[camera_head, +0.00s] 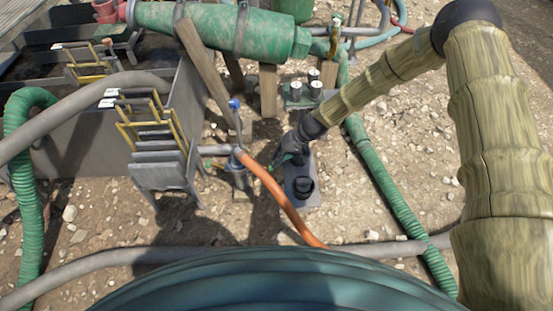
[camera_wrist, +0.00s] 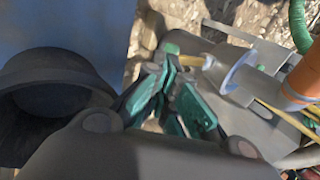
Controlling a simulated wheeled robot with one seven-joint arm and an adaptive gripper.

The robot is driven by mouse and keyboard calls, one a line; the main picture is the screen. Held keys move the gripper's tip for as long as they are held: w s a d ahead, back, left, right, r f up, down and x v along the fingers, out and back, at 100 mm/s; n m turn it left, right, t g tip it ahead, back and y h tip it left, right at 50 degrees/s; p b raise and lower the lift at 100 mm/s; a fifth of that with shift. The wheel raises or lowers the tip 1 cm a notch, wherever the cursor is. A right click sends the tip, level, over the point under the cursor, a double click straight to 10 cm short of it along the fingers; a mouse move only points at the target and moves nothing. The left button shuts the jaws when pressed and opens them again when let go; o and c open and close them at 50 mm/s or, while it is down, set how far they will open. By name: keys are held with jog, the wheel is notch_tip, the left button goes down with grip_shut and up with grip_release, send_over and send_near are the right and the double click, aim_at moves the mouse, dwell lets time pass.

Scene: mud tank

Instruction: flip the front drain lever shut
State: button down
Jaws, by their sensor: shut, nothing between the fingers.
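At the front of the grey tank, a pipe outlet with a blue collar (camera_head: 237,158) joins an orange hose (camera_head: 285,203). A thin upright piece with a blue tip (camera_head: 234,104) stands above the outlet and looks like the drain lever. My gripper (camera_head: 276,163) is shut and empty, low and just right of the outlet. In the wrist view, the green fingers (camera_wrist: 170,55) meet beside a short tan piece (camera_wrist: 191,60), near the outlet's blue ring (camera_wrist: 239,72). I cannot tell whether the tan piece is part of the lever, or whether the fingers touch it.
The grey tank (camera_head: 85,150) fills the left, with yellow-framed racks (camera_head: 150,120) on its edge. A green hose (camera_head: 390,190) runs over the gravel, and a grey pipe (camera_head: 130,257) crosses in front.

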jog(key=shift+r+p, duration=0.45)
jog(key=shift+r, duration=0.2)
jog(key=d+p+v, duration=0.1)
jog(key=p+v, duration=0.4)
jog(key=v, duration=0.9)
jog(key=shift+f, duration=0.35)
